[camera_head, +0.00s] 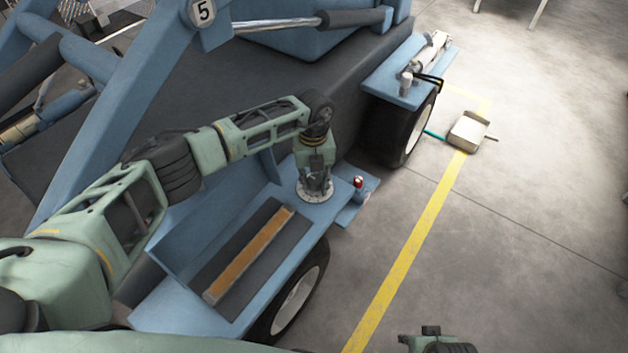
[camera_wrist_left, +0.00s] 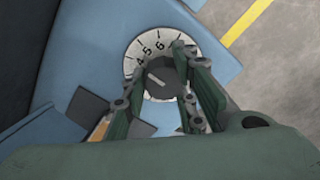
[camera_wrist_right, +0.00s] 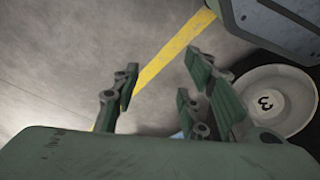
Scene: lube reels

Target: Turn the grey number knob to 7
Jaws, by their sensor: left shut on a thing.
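The grey knob (camera_wrist_left: 168,82) sits in the middle of a round white dial (camera_wrist_left: 134,62), on the blue deck of the vehicle. A pale line on the knob slants toward the dial's upper left. Numbers including 5 and 6 show along the dial's upper edge; the rest is partly hidden by the fingers, and I cannot read a 7. My left gripper (camera_wrist_left: 180,90) is shut on the knob from above, one finger on each side. In the head view the left gripper (camera_head: 315,182) stands over the dial (camera_head: 316,196). My right gripper (camera_wrist_right: 165,95) is open and empty, away from the dial.
A small red-topped part (camera_head: 358,183) stands just right of the dial. An orange-brown strip (camera_head: 250,255) lies in a dark recess on the deck (camera_head: 170,305). A wheel with a 3 (camera_wrist_right: 270,98) is near my right gripper.

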